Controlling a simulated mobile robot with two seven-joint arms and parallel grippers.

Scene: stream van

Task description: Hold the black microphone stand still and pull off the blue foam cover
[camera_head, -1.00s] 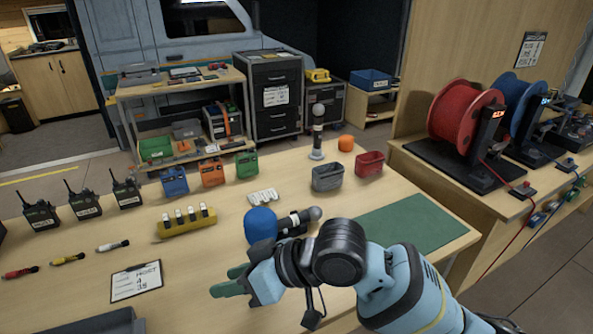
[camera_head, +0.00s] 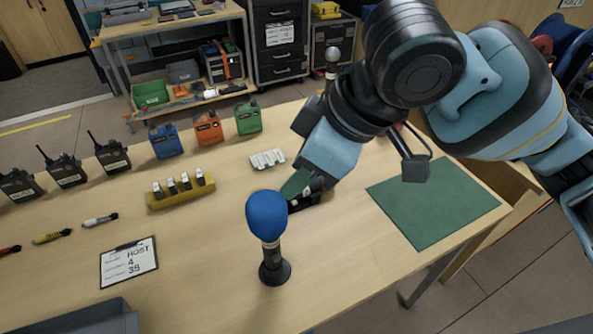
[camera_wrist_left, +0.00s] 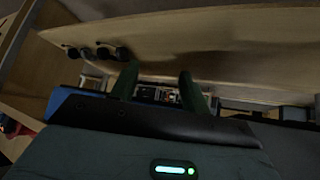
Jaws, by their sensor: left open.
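The black microphone stand (camera_head: 272,270) stands upright near the front middle of the table in the head view. The blue foam cover (camera_head: 266,216) sits on top of it. My left gripper (camera_wrist_left: 157,85) is open and empty in the left wrist view, and is not in the head view. Neither stand nor cover is recognisable in that wrist view.
A green mat (camera_head: 434,204) lies at right. A dark bin (camera_head: 75,318) is at the front left. My right arm covers the back right.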

